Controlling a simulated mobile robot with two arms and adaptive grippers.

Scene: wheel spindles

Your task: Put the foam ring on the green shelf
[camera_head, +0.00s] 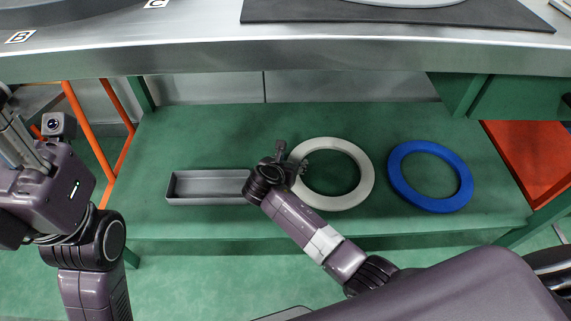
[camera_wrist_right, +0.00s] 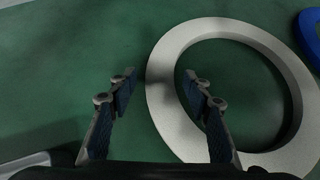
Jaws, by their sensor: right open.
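A white ring (camera_head: 363,180), seemingly the foam ring, lies flat on the green shelf (camera_head: 230,130) below the steel worktop. It also shows in the right wrist view (camera_wrist_right: 165,95). My right gripper (camera_head: 290,158) is at the ring's left side, open and empty. In the right wrist view its fingers (camera_wrist_right: 158,84) are spread, one outside the rim and one over the inner edge or hole. Its exact height above the shelf cannot be told. My left gripper (camera_head: 15,140) is at the far left, away from the ring, partly cut off by the picture edge.
A blue ring (camera_head: 397,176) lies right of the white one. A grey tray (camera_head: 205,201) stands left of my right gripper. The steel worktop (camera_head: 180,55) overhangs behind, with a dark mat (camera_head: 300,12) on it. Orange bars (camera_head: 88,130) stand left. Bare shelf lies behind the tray.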

